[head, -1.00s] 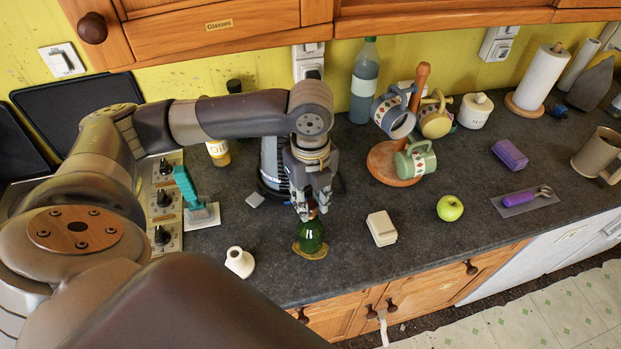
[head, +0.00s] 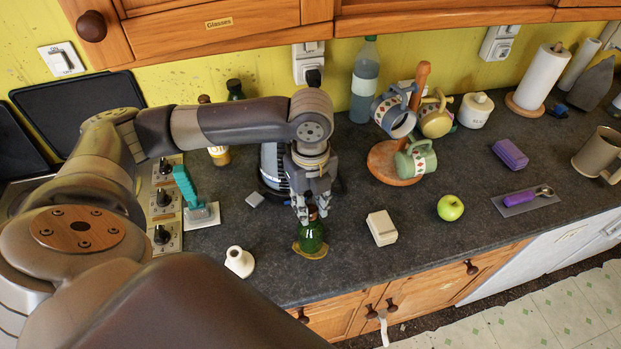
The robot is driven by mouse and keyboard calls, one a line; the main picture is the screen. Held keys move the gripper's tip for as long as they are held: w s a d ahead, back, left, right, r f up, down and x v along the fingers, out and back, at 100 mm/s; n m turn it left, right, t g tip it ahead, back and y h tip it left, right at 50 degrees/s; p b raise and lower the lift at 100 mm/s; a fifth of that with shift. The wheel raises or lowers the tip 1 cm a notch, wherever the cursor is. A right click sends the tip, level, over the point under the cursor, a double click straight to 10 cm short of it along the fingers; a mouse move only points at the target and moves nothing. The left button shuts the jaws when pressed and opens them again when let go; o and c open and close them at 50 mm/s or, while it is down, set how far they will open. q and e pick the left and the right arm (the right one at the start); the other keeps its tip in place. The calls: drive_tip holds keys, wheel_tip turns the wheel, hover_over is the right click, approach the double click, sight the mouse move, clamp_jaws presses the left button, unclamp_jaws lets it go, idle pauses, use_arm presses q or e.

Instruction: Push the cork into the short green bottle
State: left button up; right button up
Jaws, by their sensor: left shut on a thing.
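The short green bottle (head: 312,238) stands upright on a yellowish coaster (head: 322,255) near the counter's front edge. My left gripper (head: 309,216) points down right over the bottle and is shut on the cork (head: 312,212), of which only a small brown part shows between the fingers. The cork is at the bottle's mouth; how deep it sits in the neck cannot be told, as the fingers cover it. My right gripper is not in view.
A green apple (head: 450,207) lies farther right. The counter front (head: 350,270) is clear.

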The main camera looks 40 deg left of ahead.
use_arm(q)
drive_tip(key=o, duration=1.2)
drive_tip(key=shift+r, duration=0.15)
drive_tip(key=shift+r+p, duration=1)
drive_tip(key=shift+p, duration=0.5)
drive_tip(key=shift+r, duration=0.25)
drive_tip(key=shift+r+p, duration=0.85)
